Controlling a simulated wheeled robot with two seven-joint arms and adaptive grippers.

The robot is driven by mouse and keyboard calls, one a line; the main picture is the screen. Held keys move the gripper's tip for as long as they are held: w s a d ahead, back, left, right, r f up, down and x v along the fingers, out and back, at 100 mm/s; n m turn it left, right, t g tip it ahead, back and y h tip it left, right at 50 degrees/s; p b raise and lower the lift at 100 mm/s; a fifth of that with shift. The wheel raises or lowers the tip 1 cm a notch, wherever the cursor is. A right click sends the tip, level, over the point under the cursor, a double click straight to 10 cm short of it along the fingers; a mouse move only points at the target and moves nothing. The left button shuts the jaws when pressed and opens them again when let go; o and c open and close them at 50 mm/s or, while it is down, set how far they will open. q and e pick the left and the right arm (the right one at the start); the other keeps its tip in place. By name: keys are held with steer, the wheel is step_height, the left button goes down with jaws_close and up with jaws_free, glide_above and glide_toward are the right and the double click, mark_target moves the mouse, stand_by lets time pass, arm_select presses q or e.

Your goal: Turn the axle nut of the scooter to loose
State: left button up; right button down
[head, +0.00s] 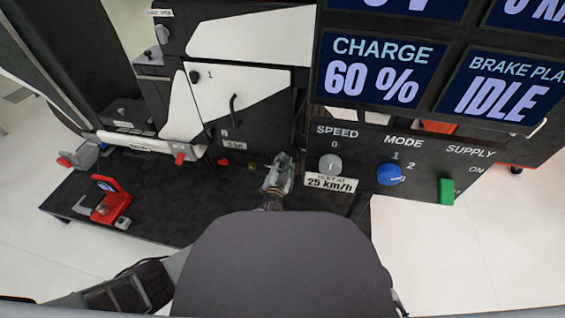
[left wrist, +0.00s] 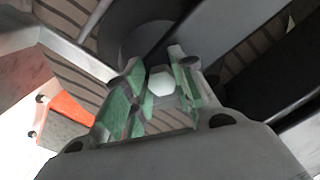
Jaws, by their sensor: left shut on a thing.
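The axle nut (left wrist: 161,83) shows in the left wrist view as a pale, many-sided nut in front of a dark round part (left wrist: 140,45). My left gripper (left wrist: 159,74) has its green-padded fingers on both sides of the nut and is shut on it. In the head view my left gripper (head: 279,171) is at the middle, beside the dark panel and left of the speed knob. The nut cannot be made out there. My right gripper is in neither view.
The control panel has a grey speed knob (head: 330,164), a blue mode knob (head: 389,174) and a green supply switch (head: 446,191). Screens reading "60 %" (head: 376,80) and "IDLE" (head: 502,98) hang above. A red device (head: 110,204) stands on the dark bench at left.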

arm_select(q)
steer(key=shift+f+n, duration=0.15)
steer(key=shift+n, duration=0.35)
steer(key=o, duration=1)
steer(key=shift+o, duration=0.2)
steer(key=shift+s, duration=0.25)
steer(key=s+a, duration=0.1)
steer(key=s, duration=0.6)
steer(key=shift+s+a, duration=0.2)
steer(key=shift+a, duration=0.15)
